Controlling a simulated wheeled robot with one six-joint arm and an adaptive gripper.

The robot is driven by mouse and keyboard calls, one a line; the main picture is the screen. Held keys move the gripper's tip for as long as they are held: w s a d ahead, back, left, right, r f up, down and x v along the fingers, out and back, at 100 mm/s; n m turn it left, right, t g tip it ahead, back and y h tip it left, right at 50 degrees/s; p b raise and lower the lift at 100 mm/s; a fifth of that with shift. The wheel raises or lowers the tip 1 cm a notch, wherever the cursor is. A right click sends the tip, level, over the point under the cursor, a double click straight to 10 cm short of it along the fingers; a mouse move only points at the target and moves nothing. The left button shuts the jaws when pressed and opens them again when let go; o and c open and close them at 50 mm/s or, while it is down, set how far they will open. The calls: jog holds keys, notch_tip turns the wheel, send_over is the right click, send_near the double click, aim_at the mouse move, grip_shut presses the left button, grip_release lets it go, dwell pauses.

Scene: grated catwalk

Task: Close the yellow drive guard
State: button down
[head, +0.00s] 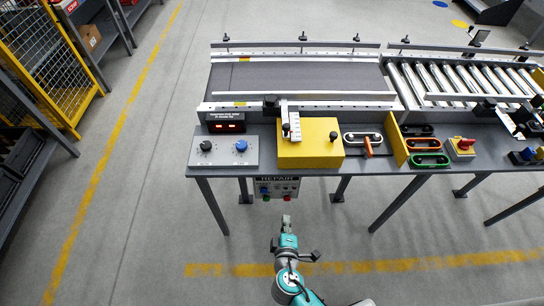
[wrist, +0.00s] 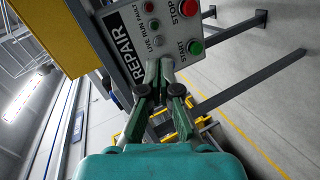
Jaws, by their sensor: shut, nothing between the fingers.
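A yellow panel (head: 397,140) stands upright on the bench in the head view, just right of a looped belt drive (head: 349,138) with an orange lever (head: 368,147). It looks like the drive guard standing open; the drive is uncovered. A yellow box (head: 305,152) with a black knob (head: 333,135) sits left of the drive. My gripper (head: 286,222) is shut and empty, in front of the bench and below these things. In the wrist view my gripper (wrist: 160,78) points at the REPAIR panel (wrist: 148,35); I cannot tell if it touches.
The REPAIR panel, with red and green buttons, hangs under the bench edge. A grey control box (head: 223,152) with two knobs stands left. Black, green and orange (head: 429,160) loops and a red switch (head: 465,145) lie right. Bench legs (head: 398,203) stand ahead; the near floor is open.

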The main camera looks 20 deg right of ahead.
aim_at(335, 162)
jog(key=w+a+r+t+h, duration=0.2)
jog(key=w+a+r+h, duration=0.4)
jog(key=w+r, duration=0.55)
jog(key=shift+y, duration=0.5)
jog(key=x, duration=0.3)
jog(key=a+x, duration=0.1)
jog(key=x, duration=0.2)
jog(key=w+x, duration=0.1)
jog(key=x, duration=0.2)
jog(key=shift+a+f, duration=0.2)
jog(key=shift+f, duration=0.2)
jog(key=d, duration=0.3)
jog(key=shift+s+d, duration=0.2)
jog(key=shift+d, duration=0.45)
jog(key=s+d, duration=0.2)
jog(key=d, duration=0.5)
jog(key=s+d, duration=0.2)
jog(key=d, duration=0.4)
jog(key=s+d, duration=0.2)
jog(key=d, duration=0.5)
jog(key=shift+s+d, duration=0.35)
jog(key=shift+s, duration=0.05)
jog(key=shift+d, duration=0.1)
